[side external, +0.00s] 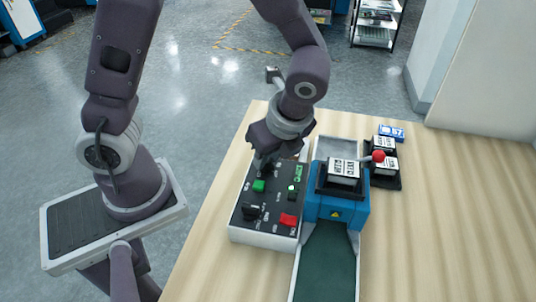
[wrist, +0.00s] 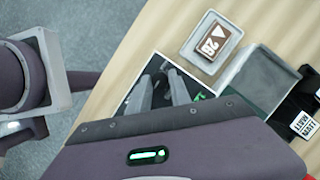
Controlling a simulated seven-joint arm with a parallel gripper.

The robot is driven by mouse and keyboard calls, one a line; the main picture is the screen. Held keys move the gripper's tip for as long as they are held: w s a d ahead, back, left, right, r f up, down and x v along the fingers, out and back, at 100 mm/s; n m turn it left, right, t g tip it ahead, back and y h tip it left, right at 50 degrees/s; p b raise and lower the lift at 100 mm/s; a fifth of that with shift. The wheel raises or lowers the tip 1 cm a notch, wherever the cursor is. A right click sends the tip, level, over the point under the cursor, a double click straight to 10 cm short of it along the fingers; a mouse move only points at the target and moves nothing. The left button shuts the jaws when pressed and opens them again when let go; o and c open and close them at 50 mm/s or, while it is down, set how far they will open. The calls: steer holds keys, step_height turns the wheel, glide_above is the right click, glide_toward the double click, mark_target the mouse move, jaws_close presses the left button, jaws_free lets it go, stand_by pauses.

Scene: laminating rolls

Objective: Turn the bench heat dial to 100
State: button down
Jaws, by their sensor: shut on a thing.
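The bench control panel (side external: 245,226) is a black-faced box with a white edge, lying on the wooden bench. My gripper (side external: 264,167) points down at its far left end. It is shut on a dial there, which the fingers hide, so its setting cannot be read. In the wrist view the two grey fingers (wrist: 165,78) reach down over the dark panel face (wrist: 150,70). Nearer on the panel are a green button (side external: 259,185), a black knob (side external: 250,211) and a red button (side external: 289,220). Green lettering (side external: 298,172) shows at the far right.
Right of the panel stands a blue machine (side external: 322,207) with a red-knobbed lever (side external: 378,156) and a green belt (side external: 328,265). Black trays with labelled blocks (side external: 385,163) sit beyond it. A grey tray (wrist: 192,49) holds a brown-labelled block. The bench's right side is clear.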

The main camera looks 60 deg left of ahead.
steer(key=n, duration=0.2)
steer(key=n+g, duration=0.2)
steer(key=n, duration=0.1)
steer(key=shift+w+n, duration=0.25)
steer(key=shift+n, duration=0.05)
steer(key=n+g+h, duration=0.1)
steer(key=n, duration=0.2)
steer(key=n+h, duration=0.1)
steer(key=n, duration=0.1)
steer(key=shift+w+a+n+g, duration=0.1)
steer(key=shift+a+n+g, duration=0.1)
steer(key=shift+n+g, duration=0.2)
steer(key=c, duration=1.2)
jaws_free()
steer(key=v, duration=0.7)
steer(key=shift+r, duration=0.1)
